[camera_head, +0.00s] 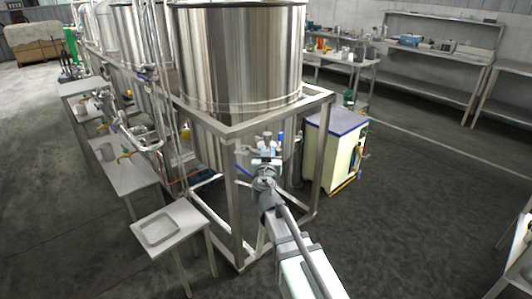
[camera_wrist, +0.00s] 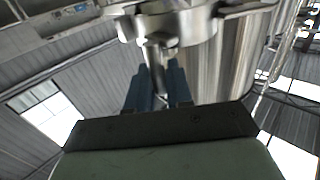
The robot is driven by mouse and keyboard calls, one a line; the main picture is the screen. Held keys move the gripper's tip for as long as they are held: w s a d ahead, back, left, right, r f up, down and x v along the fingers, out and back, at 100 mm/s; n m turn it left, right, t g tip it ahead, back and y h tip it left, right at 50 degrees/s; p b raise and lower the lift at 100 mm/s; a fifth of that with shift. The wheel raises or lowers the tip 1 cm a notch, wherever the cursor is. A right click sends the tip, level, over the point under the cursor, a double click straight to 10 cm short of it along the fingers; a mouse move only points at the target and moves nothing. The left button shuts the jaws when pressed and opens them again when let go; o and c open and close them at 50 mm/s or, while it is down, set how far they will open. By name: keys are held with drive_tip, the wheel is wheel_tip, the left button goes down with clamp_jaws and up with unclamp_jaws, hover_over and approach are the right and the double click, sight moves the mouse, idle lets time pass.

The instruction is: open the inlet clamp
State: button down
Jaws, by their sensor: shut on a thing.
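The inlet clamp (camera_wrist: 185,28) is a shiny metal ring clamp at the top of the wrist view, with a metal stem or handle (camera_wrist: 157,50) hanging down from it. My gripper (camera_wrist: 160,72) has its two blue fingers shut on this stem, just under the clamp. In the head view my gripper (camera_head: 264,160) is at the front of the large steel tank (camera_head: 240,60), below its frame's top bar. Small fittings there are partly covered by my wrist. I cannot tell whether the clamp's ring is closed or loosened.
The tank's square steel frame (camera_head: 222,130) has a leg just left of my gripper. A white cabinet with a blue-edged top (camera_head: 333,150) stands to the right. A small table with a tray (camera_head: 159,230) is at front left.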

drive_tip(key=shift+s+d+n+y, duration=0.1)
drive_tip(key=shift+d+n+y, duration=0.25)
drive_tip(key=shift+y, duration=0.35)
drive_tip(key=shift+n+y, duration=0.25)
drive_tip(key=shift+y, duration=0.05)
drive_tip(key=c, duration=1.2)
unclamp_jaws()
drive_tip(key=s, duration=0.7)
drive_tip(key=shift+s+d, duration=0.3)
drive_tip(key=shift+d, duration=0.1)
